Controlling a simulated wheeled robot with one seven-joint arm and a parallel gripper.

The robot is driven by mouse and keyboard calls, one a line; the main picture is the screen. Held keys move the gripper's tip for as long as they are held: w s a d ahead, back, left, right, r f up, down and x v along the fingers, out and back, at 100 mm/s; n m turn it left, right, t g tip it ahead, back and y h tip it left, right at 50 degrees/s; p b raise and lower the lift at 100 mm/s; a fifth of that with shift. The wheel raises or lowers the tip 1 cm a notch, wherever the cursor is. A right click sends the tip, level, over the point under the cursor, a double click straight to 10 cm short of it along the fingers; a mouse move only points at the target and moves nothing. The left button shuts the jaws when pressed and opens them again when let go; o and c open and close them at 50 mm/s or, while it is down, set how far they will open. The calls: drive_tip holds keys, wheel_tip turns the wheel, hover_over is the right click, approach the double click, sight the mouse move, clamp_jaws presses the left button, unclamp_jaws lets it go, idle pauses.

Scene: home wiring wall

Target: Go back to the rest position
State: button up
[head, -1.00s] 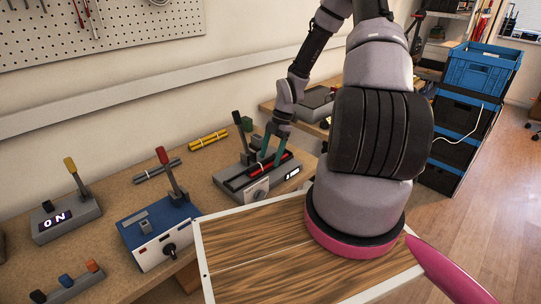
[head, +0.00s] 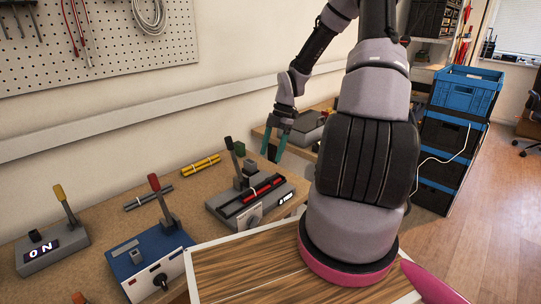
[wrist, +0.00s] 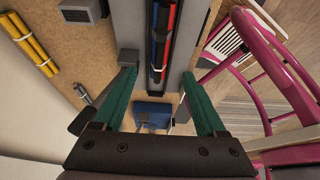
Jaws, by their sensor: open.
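My gripper (head: 275,146) is open and empty, with green fingers pointing down. In the head view it hangs in the air near the back right of the grey switch box (head: 258,203). This box has a dark upright lever, a tray with red and black sticks, a front knob and a small lit display. In the wrist view the green fingers (wrist: 162,112) are spread apart, and nothing is between their tips. Red, blue and black sticks (wrist: 163,40) lie in the tray beyond them.
A blue box with a red lever (head: 150,258) and a grey box with a yellow lever (head: 52,248) stand along the bench. Yellow sticks (head: 200,165) lie near the wall. Blue and black crates (head: 462,92) are stacked at the right, with open floor beside them.

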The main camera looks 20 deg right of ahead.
idle(0.3)
drive_tip(key=s+a+r+m+t+h, duration=0.1)
drive_tip(key=s+r+m+t+h, duration=0.15)
drive_tip(key=r+m, duration=0.65)
drive_tip(key=s+a+r+m+t+h, duration=0.15)
drive_tip(key=s+r+m, duration=0.3)
drive_tip(key=r, duration=0.85)
drive_tip(key=s+a+r+m+t+y, duration=0.1)
drive_tip(key=s+a+r+m+t, duration=0.1)
drive_tip(key=s+r+m, duration=0.4)
drive_tip(key=s+a+r+m+t+y, duration=0.1)
drive_tip(key=s+a+r+m+t, duration=0.2)
drive_tip(key=s+r+m, duration=0.3)
drive_tip(key=shift+s+r+m, duration=0.2)
drive_tip(key=shift+r+m, duration=0.45)
